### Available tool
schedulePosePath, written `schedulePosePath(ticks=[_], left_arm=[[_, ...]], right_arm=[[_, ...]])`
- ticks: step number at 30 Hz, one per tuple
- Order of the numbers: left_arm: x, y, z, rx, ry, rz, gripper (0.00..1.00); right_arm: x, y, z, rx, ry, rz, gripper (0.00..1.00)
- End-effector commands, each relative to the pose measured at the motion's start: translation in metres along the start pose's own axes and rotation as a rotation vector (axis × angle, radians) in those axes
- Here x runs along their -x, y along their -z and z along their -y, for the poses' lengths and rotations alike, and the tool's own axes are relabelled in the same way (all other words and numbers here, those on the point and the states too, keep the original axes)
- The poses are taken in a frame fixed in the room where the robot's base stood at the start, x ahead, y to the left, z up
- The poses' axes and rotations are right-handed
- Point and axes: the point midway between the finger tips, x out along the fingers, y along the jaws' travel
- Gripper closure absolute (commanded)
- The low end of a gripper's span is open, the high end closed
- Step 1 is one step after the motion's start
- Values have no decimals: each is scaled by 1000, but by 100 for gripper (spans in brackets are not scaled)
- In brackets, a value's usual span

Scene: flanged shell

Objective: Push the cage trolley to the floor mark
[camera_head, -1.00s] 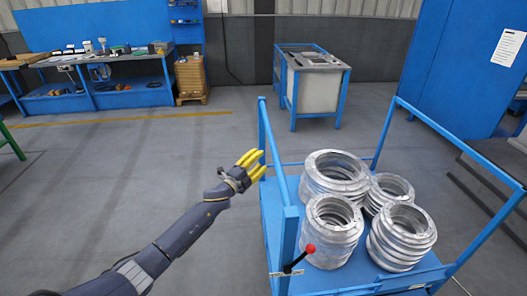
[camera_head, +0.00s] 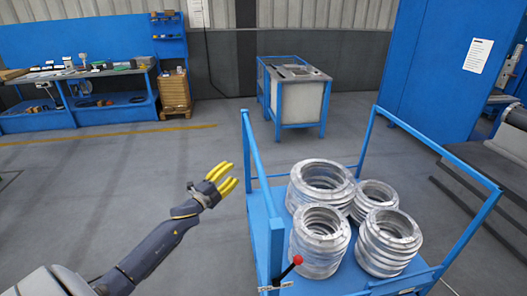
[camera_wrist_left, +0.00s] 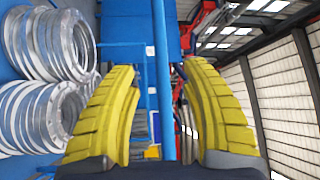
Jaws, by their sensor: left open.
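The cage trolley (camera_head: 345,280) is blue, with a flat deck and rails on its sides, and fills the lower right of the head view. It carries several stacks of silvery metal rings (camera_head: 322,240). A lever with a red knob (camera_head: 297,260) sits at its near left corner. My left gripper (camera_head: 230,177), with yellow fingers, is open and empty just left of the trolley's left rail (camera_head: 262,180), with a gap between. In the left wrist view a blue bar (camera_wrist_left: 160,70) shows between the open fingers, seemingly beyond them. My right gripper is not in view.
A grey bin in a blue frame (camera_head: 297,98) stands behind the trolley. Floor at left is clear.

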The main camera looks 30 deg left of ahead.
Motion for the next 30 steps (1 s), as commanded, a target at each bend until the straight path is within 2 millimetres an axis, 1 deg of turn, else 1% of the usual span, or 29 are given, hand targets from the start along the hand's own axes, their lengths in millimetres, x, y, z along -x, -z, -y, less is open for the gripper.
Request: schedulePosePath(ticks=[3, 7, 24, 30], left_arm=[[-14, 0, 1, 0, 2, 0, 53], [-34, 0, 1, 0, 2, 0, 53], [-117, 0, 0, -1, 0, 1, 53], [-141, 0, 0, 0, 0, 0, 53]], right_arm=[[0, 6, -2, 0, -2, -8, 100], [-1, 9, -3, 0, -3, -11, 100], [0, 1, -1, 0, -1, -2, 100], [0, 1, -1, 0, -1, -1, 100]])
